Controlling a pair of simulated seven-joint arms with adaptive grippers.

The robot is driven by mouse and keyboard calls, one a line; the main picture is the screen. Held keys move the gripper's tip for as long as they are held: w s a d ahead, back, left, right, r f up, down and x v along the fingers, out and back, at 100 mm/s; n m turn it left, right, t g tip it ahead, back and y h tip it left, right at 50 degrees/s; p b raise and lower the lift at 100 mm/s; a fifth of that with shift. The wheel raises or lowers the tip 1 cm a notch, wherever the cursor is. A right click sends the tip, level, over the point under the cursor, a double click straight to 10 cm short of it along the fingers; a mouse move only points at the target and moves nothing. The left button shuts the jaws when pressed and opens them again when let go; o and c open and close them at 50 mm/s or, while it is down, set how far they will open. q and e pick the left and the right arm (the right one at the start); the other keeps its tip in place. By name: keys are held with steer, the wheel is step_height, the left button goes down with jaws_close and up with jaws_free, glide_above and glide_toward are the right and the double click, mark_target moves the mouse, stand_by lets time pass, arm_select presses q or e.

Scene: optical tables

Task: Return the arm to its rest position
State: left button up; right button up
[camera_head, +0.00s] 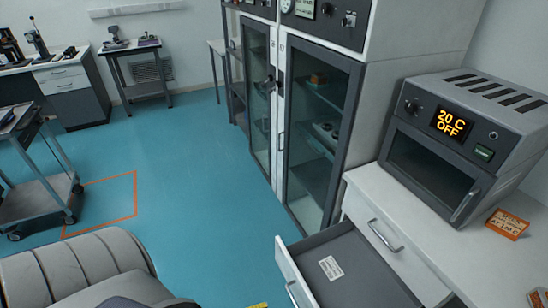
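An open drawer (367,285) juts out below the white counter (482,262) at the lower right. A white printed label (331,268) lies on its dark grey floor. A grey oven (440,157) stands on the counter with its door shut. Its display (452,124) reads "20 C OFF".
Tall glass-door cabinets (318,130) stand left of the oven. A small orange sign (507,224) is on the counter. A cart (38,195) is at the left, beside an orange floor outline. Blue floor (190,190) is clear in the middle. A ribbed light-grey object (80,268) fills the lower left.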

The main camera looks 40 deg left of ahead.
arm_select(q)
steer(key=s+a+f+m+g+y, duration=0.35)
steer(key=s+a+f+m, duration=0.35)
steer(key=f, duration=0.6)
steer(key=s+a+f+m+g+y, duration=0.4)
steer(key=s+f+m, duration=0.4)
steer(key=f, duration=0.6)
steer(key=s+d+f+m+g, duration=0.1)
steer(key=s+d+f+g, duration=0.15)
steer(key=s, duration=0.25)
steer(key=s+d+f+m+g, duration=0.1)
steer(key=s+f+g, duration=0.1)
steer(key=s+f, duration=0.25)
steer(key=d, duration=0.6)
steer(key=shift+d+n+g, duration=0.3)
steer(key=shift+d+n, duration=0.05)
steer(key=shift+n, duration=0.05)
steer(key=shift+w, duration=0.1)
